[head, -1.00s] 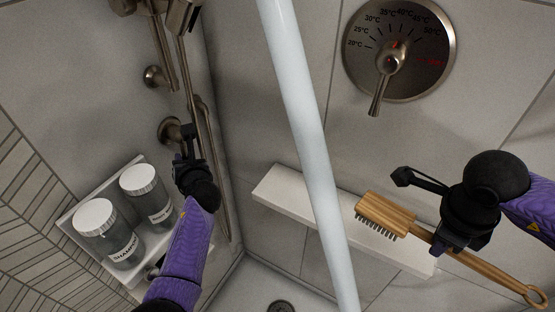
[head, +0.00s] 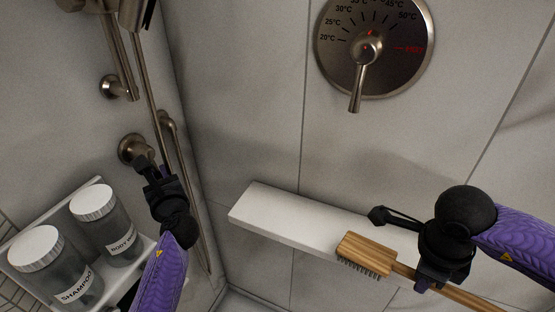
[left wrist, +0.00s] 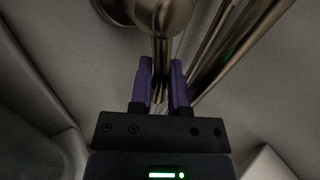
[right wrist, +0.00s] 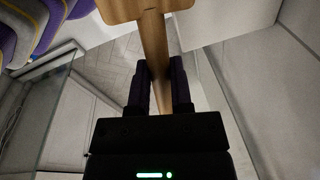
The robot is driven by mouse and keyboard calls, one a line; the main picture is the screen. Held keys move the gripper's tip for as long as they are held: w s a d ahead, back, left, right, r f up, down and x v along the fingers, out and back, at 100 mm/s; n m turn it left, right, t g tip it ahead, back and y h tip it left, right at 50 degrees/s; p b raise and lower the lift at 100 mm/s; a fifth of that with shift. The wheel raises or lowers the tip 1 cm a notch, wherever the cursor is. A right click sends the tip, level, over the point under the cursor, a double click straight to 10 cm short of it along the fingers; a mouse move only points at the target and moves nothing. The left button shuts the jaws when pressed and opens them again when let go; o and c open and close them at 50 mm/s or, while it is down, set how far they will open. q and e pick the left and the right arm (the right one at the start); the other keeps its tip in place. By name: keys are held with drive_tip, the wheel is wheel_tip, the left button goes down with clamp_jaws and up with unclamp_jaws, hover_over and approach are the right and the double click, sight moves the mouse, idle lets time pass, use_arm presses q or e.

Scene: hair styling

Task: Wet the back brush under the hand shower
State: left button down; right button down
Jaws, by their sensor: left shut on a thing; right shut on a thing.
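The wooden back brush (head: 366,255) is held in the lower right of the head view, bristles facing down, in front of the white ledge. My right gripper (head: 432,275) is shut on its handle. In the right wrist view the handle (right wrist: 154,45) runs between the fingers. My left gripper (head: 152,172) is shut on a small metal lever of the wall fitting (head: 132,149); the lever (left wrist: 160,55) also shows between the fingers in the left wrist view. A metal shower part (head: 134,12), possibly the hand shower, is cut off at the top left. No water stream shows.
A white wall ledge (head: 270,215) lies behind the brush. A round temperature dial (head: 372,48) with a lever is on the wall above. A shampoo bottle (head: 50,270) and a body wash bottle (head: 103,228) stand on a shelf at lower left. A metal hose (head: 160,110) hangs near my left gripper.

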use_arm(q)
drive_tip(key=c, duration=0.6)
unclamp_jaws()
drive_tip(key=shift+w, duration=0.1)
use_arm(e)
drive_tip(key=shift+r, duration=0.1)
wheel_tip(320, 180, up, 5)
drive_tip(key=p, duration=0.4)
drive_tip(key=shift+f, duration=0.2)
use_arm(q)
drive_tip(key=v, duration=1.2)
drive_tip(key=shift+r, duration=0.1)
